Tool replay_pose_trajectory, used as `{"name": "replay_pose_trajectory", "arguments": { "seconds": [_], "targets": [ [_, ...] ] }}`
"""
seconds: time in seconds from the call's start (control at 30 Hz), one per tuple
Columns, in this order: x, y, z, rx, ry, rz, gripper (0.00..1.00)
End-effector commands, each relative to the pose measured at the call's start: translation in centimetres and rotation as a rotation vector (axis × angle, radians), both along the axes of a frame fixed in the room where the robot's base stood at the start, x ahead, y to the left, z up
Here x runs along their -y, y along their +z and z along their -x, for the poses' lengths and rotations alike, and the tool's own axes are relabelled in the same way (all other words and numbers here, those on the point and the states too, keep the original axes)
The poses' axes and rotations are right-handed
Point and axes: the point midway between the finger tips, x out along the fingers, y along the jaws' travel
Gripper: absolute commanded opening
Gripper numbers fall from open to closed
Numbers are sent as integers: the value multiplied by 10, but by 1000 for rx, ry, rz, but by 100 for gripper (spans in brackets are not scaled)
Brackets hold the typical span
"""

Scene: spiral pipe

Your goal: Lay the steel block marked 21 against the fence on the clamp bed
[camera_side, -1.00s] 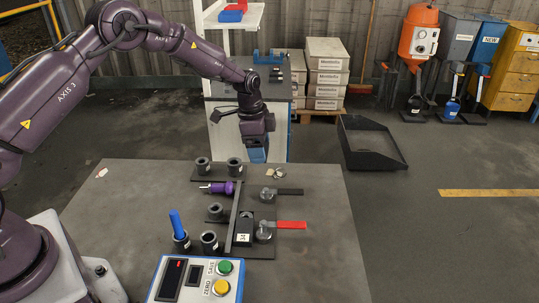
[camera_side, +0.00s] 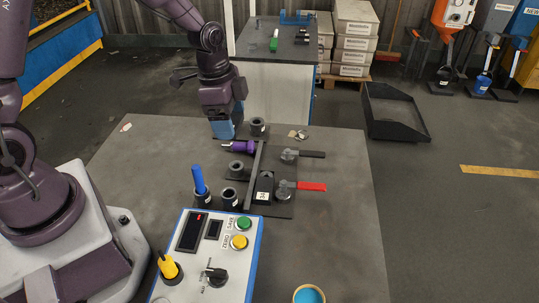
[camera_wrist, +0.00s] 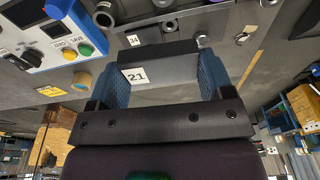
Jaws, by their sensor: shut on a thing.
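My gripper (camera_side: 222,129) hangs behind and left of the clamp bed (camera_side: 279,210) in the side view. In the wrist view its blue fingers (camera_wrist: 163,66) are shut on a grey steel block (camera_wrist: 172,75) with a white label reading 21. The block lies crosswise between the fingers. In the side view I cannot make it out behind the fingers. The fence (camera_side: 256,172) is a long dark bar along the bed. A dark block marked 34 (camera_side: 265,183) lies on the bed, just right of the fence; its label also shows in the wrist view (camera_wrist: 133,40).
Clamps with a black handle (camera_side: 311,154) and a red handle (camera_side: 311,186) stand right of the fence. A purple tool (camera_side: 241,147) and several dark cylinders (camera_side: 258,127) stand or lie around it. A control box (camera_side: 210,255) is in front. The table's right side is clear.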

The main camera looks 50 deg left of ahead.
Motion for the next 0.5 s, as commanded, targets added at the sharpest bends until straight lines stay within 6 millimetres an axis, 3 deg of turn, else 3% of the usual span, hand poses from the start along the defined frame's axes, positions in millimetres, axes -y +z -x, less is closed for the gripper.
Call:
{"name": "replay_pose_trajectory", "arguments": {
  "seconds": [0.1, 0.27, 0.5],
  "targets": [
    [7, -4, 27, -9, 14, -2, 37],
    [12, -14, 42, -19, 32, 2, 37],
    [11, -35, -4, -8, 45, 3, 37]
  ]
}}
